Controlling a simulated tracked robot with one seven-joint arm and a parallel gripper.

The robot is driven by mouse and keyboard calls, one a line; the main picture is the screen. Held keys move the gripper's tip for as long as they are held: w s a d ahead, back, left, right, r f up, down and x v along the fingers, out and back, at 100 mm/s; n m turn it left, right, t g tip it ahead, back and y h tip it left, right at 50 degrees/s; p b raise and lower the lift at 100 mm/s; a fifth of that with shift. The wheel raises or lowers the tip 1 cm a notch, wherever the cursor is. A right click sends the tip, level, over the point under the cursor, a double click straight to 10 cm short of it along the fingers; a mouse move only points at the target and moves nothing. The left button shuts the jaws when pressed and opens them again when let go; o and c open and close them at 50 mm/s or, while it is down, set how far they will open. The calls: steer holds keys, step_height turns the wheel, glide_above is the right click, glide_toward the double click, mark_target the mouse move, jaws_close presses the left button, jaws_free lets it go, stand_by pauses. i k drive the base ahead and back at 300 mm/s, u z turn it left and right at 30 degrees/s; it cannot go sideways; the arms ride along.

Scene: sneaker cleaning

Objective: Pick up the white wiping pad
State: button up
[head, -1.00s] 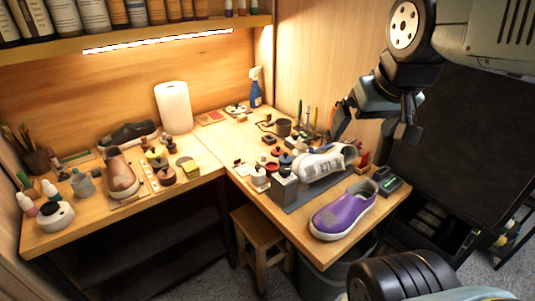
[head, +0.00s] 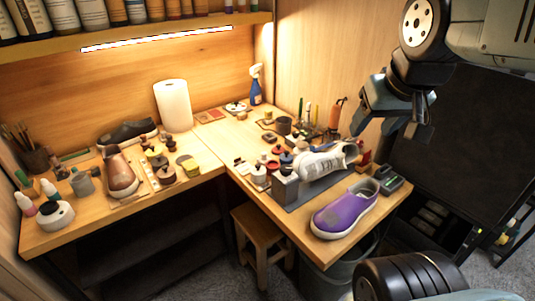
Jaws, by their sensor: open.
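I cannot pick out the white wiping pad for certain; a small pale item (head: 239,162) lies near the front left edge of the right table, too small to identify. My gripper (head: 388,130) hangs at the upper right, above and behind the right table's far side. Its jaws are open, with nothing visible between them. A white sneaker (head: 322,162) rests on a dark grey mat (head: 303,201).
Small jars and a grey box (head: 285,187) crowd the mat's left side. An orange bottle (head: 336,112) and upright tools stand behind the sneaker. A paper roll (head: 173,106) and a blue spray bottle (head: 256,86) stand farther back. A wooden stool (head: 261,236) is below.

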mark_target(263, 159)
steer(key=u, duration=0.9)
steer(key=i, duration=0.1)
steer(key=z, duration=2.55)
steer(key=k, duration=1)
steer(key=u, duration=1.5)
steer(key=i, duration=1)
